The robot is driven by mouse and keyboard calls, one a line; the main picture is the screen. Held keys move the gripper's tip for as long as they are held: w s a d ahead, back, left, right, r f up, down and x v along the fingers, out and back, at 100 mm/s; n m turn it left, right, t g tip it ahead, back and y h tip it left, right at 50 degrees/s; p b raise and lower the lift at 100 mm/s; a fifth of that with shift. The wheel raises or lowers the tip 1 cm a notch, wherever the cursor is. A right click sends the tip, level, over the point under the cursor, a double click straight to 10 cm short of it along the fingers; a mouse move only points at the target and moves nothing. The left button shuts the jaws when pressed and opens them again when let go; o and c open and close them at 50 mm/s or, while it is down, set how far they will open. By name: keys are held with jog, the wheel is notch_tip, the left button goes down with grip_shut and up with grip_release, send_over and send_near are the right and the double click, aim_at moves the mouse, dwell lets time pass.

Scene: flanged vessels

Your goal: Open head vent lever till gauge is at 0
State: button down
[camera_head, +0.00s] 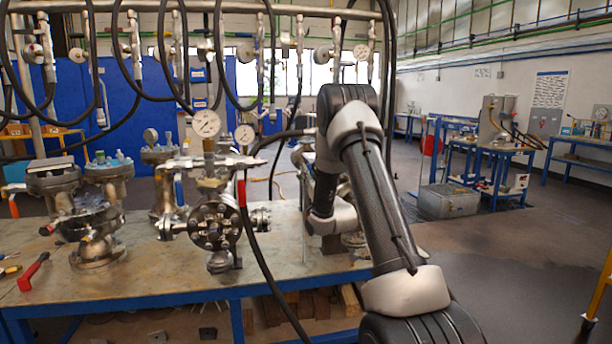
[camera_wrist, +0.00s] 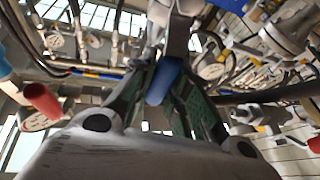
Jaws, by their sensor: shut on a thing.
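In the wrist view, my gripper (camera_wrist: 165,82) has its dark green fingers closed around a blue lever handle (camera_wrist: 162,80), which joins metal fittings above it. In the head view, my arm hides the gripper and this handle. A large white gauge (camera_head: 206,124) stands on top of the flanged vessel assembly (camera_head: 215,226) at the middle of the bench. A smaller gauge (camera_head: 245,134) is right of it. Their needles are too small to read. Another blue lever (camera_head: 179,190) and a red lever (camera_head: 241,190) hang on this assembly.
The metal bench (camera_head: 150,285) carries another flanged vessel (camera_head: 97,215) at left and a red-handled tool (camera_head: 32,272). Black hoses hang from the overhead rack, one crossing in front of the bench. A red handle (camera_wrist: 42,100) lies left of my gripper. Floor at right is open.

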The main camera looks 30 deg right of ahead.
jog(key=shift+s+d+f+m+h, duration=0.15)
jog(key=shift+d+m+h, duration=0.1)
jog(key=shift+m+h, duration=0.2)
jog(key=shift+m, duration=0.25)
jog(key=c, duration=1.3)
grip_release()
jog(key=shift+c, duration=0.2)
jog(key=v, duration=1.2)
